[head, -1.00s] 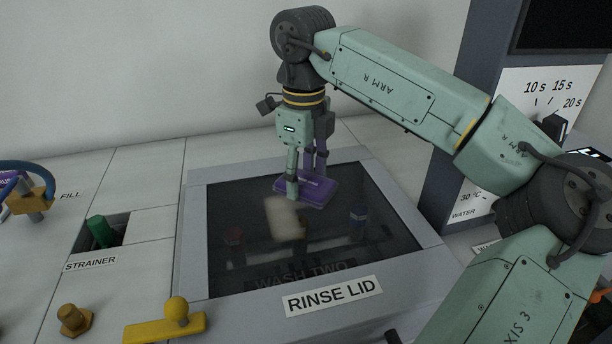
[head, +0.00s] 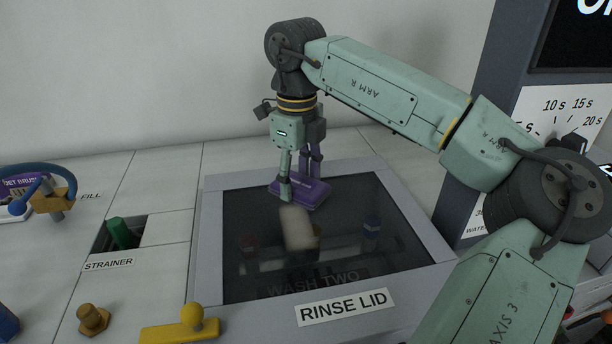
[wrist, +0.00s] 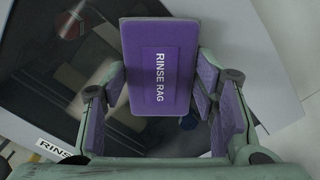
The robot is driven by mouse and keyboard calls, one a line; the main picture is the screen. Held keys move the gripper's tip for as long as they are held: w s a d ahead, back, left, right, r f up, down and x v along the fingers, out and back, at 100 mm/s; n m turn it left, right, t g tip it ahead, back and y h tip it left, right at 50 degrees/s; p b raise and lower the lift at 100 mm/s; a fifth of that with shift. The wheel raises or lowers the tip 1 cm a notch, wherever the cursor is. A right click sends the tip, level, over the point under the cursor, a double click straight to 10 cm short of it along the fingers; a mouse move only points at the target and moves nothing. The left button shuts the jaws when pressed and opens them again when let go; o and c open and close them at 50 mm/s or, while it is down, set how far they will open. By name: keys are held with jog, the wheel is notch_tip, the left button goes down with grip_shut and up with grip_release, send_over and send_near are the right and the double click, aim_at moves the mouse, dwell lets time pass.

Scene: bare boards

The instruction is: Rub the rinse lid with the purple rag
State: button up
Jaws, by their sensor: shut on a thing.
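The rinse lid (head: 393,256) is a dark see-through panel in a grey frame, with a "RINSE LID" label on its front edge. The purple rag (head: 312,192) is a flat purple pad lying at the far middle part of the panel. In the wrist view the purple rag (wrist: 158,68) shows its "RINSE RAG" label between the fingers. My gripper (head: 299,190) points down and is shut on the rag. The rag looks to be on or very near the panel; exact contact is hard to tell. A pale blurred patch (head: 297,228) shows on the panel in front of the rag.
A green piece (head: 122,233) sits in the strainer opening at left. A yellow handle (head: 186,326) and a brass knob (head: 93,319) stand at front left. A blue hose with a brass fitting (head: 54,206) is at far left. A dark column (head: 478,125) with a dial stands right.

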aim_at(302, 194)
jog(key=shift+s+d+b, duration=0.2)
jog(key=shift+s+b, duration=0.05)
jog(key=shift+s, duration=0.6)
jog(key=shift+s+d+b, duration=0.15)
jog(key=shift+s+b, duration=0.1)
jog(key=shift+s, duration=0.6)
jog(key=shift+s+d+f+b, duration=0.15)
jog(key=shift+s+b, duration=0.1)
jog(key=shift+s, duration=0.55)
jog(key=shift+s+d+r+b, duration=0.1)
jog(key=shift+s+d+b, duration=0.15)
jog(key=shift+s, duration=0.55)
jog(key=shift+s+d+f+b, duration=0.1)
jog(key=shift+s+b, duration=0.2)
jog(key=shift+s, duration=0.5)
jog(key=shift+s+d+r+b, duration=0.1)
jog(key=shift+s+d+b, duration=0.15)
jog(key=shift+s, duration=1.05)
jog(key=shift+s+d+r+b, duration=0.15)
jog(key=shift+s+d, duration=0.1)
jog(key=shift+s, duration=1.05)
jog(key=shift+r+p, duration=2.25)
jog(key=shift+r, duration=0.75)
notch_tip(302, 194, up, 3)
jog(key=shift+r+p, duration=0.1)
jog(key=shift+p, duration=1.05)
